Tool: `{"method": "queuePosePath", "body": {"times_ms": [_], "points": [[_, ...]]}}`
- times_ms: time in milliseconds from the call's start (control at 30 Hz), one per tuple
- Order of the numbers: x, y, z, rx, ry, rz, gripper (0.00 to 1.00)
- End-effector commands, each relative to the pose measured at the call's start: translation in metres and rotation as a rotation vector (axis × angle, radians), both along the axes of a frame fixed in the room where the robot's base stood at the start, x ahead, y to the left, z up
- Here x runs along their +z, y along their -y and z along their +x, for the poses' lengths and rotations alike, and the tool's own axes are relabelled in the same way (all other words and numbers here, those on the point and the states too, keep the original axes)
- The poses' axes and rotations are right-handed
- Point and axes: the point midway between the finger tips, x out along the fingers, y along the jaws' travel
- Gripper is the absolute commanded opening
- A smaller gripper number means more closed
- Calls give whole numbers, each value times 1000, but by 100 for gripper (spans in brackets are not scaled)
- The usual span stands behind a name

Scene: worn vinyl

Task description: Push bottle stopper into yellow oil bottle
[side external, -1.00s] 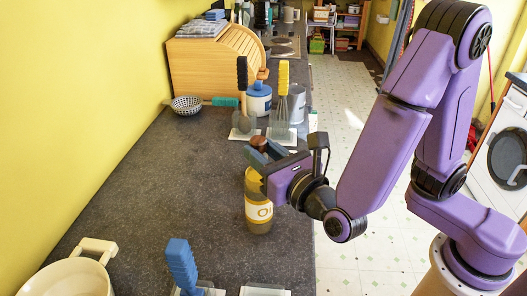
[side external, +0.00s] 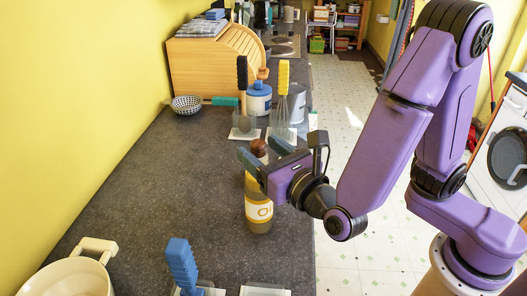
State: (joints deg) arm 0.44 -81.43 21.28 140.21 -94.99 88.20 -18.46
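The yellow oil bottle (side external: 258,207) stands upright on the dark worktop, its white label facing the camera. The brown stopper (side external: 258,147) sits upright at the top of the bottle. How deep it is in the neck I cannot tell, as my gripper partly covers that area. My gripper (side external: 262,158) is open, with its two fingers spread around the stopper and neck area, and they look apart from it.
A blue-handled utensil (side external: 181,265) stands near the front, beside a cream pot (side external: 66,278) at front left. Behind are upright utensils with a yellow handle (side external: 283,76), a blue-and-white jar (side external: 259,99) and a wooden bread bin (side external: 215,68). The worktop left of the bottle is clear.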

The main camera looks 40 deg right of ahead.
Motion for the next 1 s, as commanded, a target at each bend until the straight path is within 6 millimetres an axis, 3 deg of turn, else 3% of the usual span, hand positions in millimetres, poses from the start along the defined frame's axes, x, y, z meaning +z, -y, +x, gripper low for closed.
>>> {"method": "queuePosePath", "body": {"times_ms": [33,67,100,1000], "points": [[0,0,0,0,0,0,69],[0,0,0,0,0,0,79],[0,0,0,0,1,1,80],[0,-1,-11,1,1,2,80]]}}
